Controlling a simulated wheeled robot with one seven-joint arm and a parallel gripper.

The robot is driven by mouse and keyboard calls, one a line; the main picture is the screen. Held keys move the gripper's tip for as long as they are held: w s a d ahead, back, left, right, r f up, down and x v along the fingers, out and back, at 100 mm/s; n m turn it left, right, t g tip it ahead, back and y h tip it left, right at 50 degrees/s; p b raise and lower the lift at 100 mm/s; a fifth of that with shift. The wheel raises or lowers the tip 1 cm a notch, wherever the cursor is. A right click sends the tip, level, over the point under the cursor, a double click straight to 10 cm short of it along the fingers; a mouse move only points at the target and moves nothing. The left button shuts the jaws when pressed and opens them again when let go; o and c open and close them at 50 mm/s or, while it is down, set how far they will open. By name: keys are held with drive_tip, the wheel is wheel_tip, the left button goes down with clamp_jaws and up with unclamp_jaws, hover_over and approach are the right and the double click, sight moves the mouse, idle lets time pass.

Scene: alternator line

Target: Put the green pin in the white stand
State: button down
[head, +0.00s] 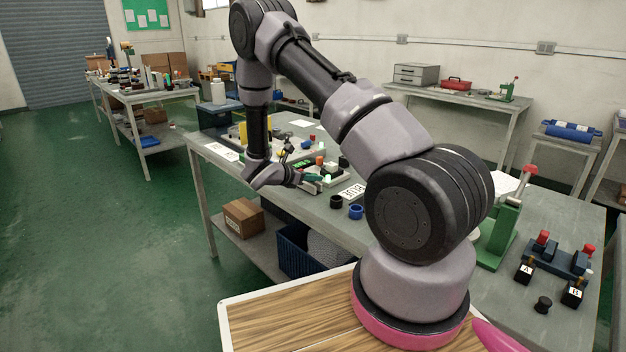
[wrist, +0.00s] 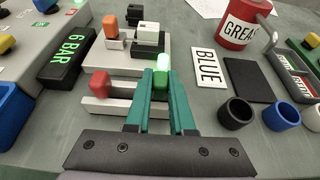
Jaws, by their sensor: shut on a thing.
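My gripper (wrist: 160,78) has its teal fingers close together around a green pin (wrist: 163,62), whose bright top shows between and beyond the fingertips. In the head view my gripper (head: 316,178) is low over the workbench. A pale stand (wrist: 95,106) lies below and left of the fingers, with a red pin (wrist: 100,84) upright at its left end. The fingers hide its right part, so I cannot tell whether the green pin touches it. Behind it is another pale base (wrist: 98,62) with an orange-topped pin and black and white blocks.
A black "6 BAR" block (wrist: 68,58) stands left and a white "BLUE" card (wrist: 208,66) lies right. Farther right are a black pad (wrist: 247,80), a black ring (wrist: 235,113), a blue ring (wrist: 281,116) and a red GREASE tin (wrist: 243,24). Bare bench separates some of them.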

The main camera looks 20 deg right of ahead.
drive_tip(key=shift+f, duration=0.25)
drive_tip(key=shift+f, duration=0.1)
drive_tip(key=c, duration=0.8)
unclamp_jaws()
